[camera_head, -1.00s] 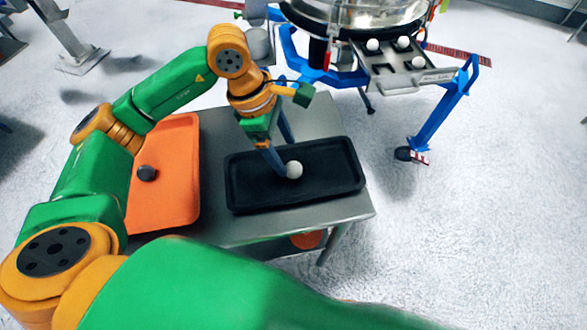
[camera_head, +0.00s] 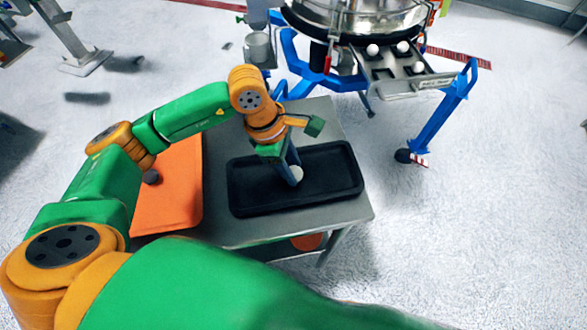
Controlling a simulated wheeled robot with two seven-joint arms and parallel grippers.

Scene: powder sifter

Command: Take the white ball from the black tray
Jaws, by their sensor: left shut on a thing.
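The black tray (camera_head: 335,192) lies on the right part of the grey table. The white ball (camera_head: 297,173) is at the middle of the tray, partly hidden by a finger. My left gripper (camera_head: 294,174) points down into the tray and is shut on the white ball. Whether the ball touches the tray floor or is slightly above it, I cannot tell. My right gripper does not show in the view.
An orange tray (camera_head: 178,200) lies left of the black tray, with a dark ball (camera_head: 151,176) partly hidden by my arm. The blue-legged sifter (camera_head: 360,50) stands behind, its grey holder (camera_head: 395,75) bearing three white balls. The table's front edge (camera_head: 300,225) is bare.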

